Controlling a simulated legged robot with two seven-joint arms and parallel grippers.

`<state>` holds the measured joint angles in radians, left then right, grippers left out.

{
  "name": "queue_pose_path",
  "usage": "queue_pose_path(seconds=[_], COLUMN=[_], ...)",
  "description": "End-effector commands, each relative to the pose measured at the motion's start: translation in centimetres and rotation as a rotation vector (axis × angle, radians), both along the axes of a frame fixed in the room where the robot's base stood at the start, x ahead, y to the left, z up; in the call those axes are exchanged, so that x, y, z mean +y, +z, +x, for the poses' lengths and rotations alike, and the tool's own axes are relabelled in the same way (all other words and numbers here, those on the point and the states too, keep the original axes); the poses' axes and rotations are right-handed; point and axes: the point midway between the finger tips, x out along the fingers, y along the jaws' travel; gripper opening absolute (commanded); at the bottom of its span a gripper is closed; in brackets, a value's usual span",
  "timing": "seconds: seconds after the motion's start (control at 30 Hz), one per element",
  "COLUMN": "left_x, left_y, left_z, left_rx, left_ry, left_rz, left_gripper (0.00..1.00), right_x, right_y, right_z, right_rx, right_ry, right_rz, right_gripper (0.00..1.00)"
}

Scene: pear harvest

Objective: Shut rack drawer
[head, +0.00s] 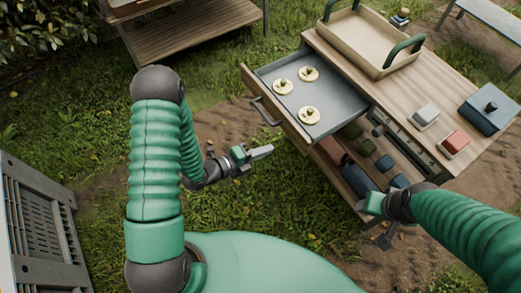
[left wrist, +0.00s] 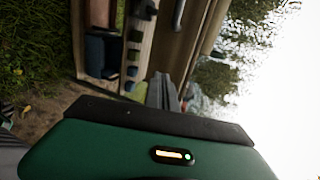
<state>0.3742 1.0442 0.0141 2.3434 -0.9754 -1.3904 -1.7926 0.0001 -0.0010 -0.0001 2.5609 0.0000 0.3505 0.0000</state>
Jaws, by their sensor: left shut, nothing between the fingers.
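The rack drawer (head: 318,122) is pulled out toward the left from the wooden rack (head: 425,75). It is grey inside and holds three cream discs with small knobs. Its wooden front has a dark handle (head: 265,112); the handle also shows at the top of the left wrist view (left wrist: 178,16). My left gripper (head: 268,150) is shut and empty, below and apart from the drawer front in the head view. Its fingers show in the left wrist view (left wrist: 160,92). My right gripper (head: 384,236) hangs by the rack's lower front; its finger opening is unclear.
On the rack top are a cream tray (head: 352,42) with green handles, a blue box (head: 488,108), a white block (head: 425,116) and a red block (head: 455,142). Lower shelves hold several small blocks. A grey crate (head: 40,220) stands at left. Grass lies before the drawer.

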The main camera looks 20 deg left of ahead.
Motion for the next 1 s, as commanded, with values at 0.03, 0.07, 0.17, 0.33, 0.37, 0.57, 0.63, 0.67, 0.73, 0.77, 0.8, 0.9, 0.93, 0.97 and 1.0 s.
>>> queue_pose_path(seconds=[0.03,0.07,0.17,0.33,0.37,0.57,0.63,0.67,0.73,0.77,0.8,0.9,0.93,0.97,1.0], left_x=[-0.8,-1.1,-2.4,-4.4,-4.6,-5.4,-5.5,-5.5,-5.5,-5.5,-5.5,-5.5,-5.5,-5.6,-5.7], left_y=[-0.3,-0.6,-1.2,-1.4,-1.4,-1.5,-1.5,-1.5,-1.5,-1.5,-1.5,-1.5,-1.5,-1.5,-1.6], left_z=[0.9,1.4,3.0,5.5,5.8,7.0,7.1,7.1,7.1,7.0,7.0,7.1,7.1,7.2,7.3], left_rx=[-0.002,0.0,0.0,-0.002,-0.002,0.002,0.002,0.002,0.002,0.002,0.001,0.001,0.001,0.001,0.001], left_ry=[-0.003,-0.003,-0.003,-0.001,0.0,0.001,0.002,0.002,0.002,0.002,0.001,0.0,0.0,0.0,0.0], left_rz=[-0.001,-0.001,-0.001,-0.001,-0.001,-0.001,-0.001,-0.001,-0.001,-0.001,0.0,0.0,0.0,0.0,-0.001], left_gripper=[0.0,0.0,0.0,0.0,0.0,0.0,0.0,0.0,0.0,0.0,0.0,0.0,0.0,0.0,0.0], right_x=[0.0,0.0,0.0,0.0,0.0,0.0,0.0,0.0,0.0,0.0,0.0,0.0,0.0,0.0,0.0], right_y=[0.0,0.0,0.0,0.2,0.2,0.3,0.3,0.3,0.3,0.3,0.3,0.3,0.2,0.2,0.1], right_z=[0.0,0.0,0.0,0.0,0.0,0.0,0.0,0.0,0.0,0.0,0.0,0.0,0.0,0.0,0.0], right_rx=[0.0,0.0,0.0,0.0,-0.001,0.0,0.0,0.0,0.0,0.0,0.0,0.0,0.0,0.0,0.0], right_ry=[0.0,0.0,0.0,0.0,0.0,0.0,0.0,0.0,0.0,0.0,0.0,0.0,0.0,0.0,0.0], right_rz=[0.0,0.0,0.0,0.0,0.0,0.0,0.0,0.0,0.0,0.0,0.0,0.0,0.0,0.0,0.0], right_gripper=[0.59,0.59,0.59,0.59,0.59,0.59,0.59,0.59,0.59,0.59,0.59,0.59,0.59,0.59,0.59])
